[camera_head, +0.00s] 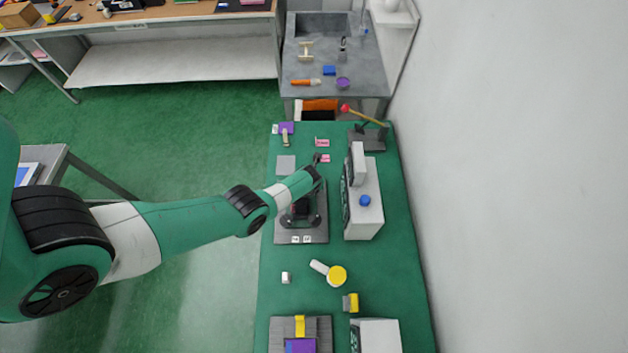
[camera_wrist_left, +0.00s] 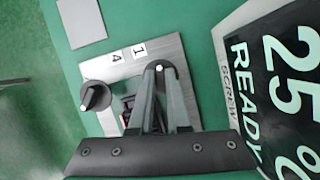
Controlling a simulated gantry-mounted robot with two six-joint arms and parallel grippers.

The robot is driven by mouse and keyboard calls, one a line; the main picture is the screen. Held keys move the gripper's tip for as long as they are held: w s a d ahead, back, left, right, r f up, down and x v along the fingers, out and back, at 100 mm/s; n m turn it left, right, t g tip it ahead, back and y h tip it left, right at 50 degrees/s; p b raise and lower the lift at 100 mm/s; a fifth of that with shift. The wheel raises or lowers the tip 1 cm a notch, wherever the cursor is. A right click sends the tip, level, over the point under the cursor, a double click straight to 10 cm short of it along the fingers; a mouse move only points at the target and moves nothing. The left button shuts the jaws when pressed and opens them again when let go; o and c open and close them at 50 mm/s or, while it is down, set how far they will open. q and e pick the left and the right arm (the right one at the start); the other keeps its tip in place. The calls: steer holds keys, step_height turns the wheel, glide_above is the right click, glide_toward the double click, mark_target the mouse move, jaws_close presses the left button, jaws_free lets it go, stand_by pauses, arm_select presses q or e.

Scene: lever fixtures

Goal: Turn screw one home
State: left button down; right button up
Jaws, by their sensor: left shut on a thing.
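My left gripper (camera_wrist_left: 158,76) is shut on screw one (camera_wrist_left: 159,68), a dark round head with a white dot beside the label 1. The screw sits at a corner of a grey metal plate (camera_wrist_left: 178,52). Another dark screw knob with a white pointer mark (camera_wrist_left: 95,95) stands to its left, below the label 4. In the head view the plate (camera_head: 284,240) lies under my left wrist, which hides screw one and the fingertips. Two more dark knobs show at its near side. My right gripper is not in view.
A box with a display (camera_wrist_left: 270,80) reading 25 °C, READY and SCREW stands close to the right; its blue button (camera_head: 365,201) shows in the head view. A flat grey square (camera_head: 285,165) lies beyond the plate. A red-tipped lever (camera_head: 362,115) stands further back.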

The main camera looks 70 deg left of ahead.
arm_select(q)
steer(key=shift+m+p, duration=0.5)
steer(key=shift+m, duration=0.1)
steer(key=shift+r+t, duration=0.1)
steer(key=shift+t, duration=0.2)
steer(key=c, duration=0.9)
jaws_free()
steer(key=p+v, duration=1.1)
steer(key=p, duration=0.1)
steer(key=shift+r, duration=0.25)
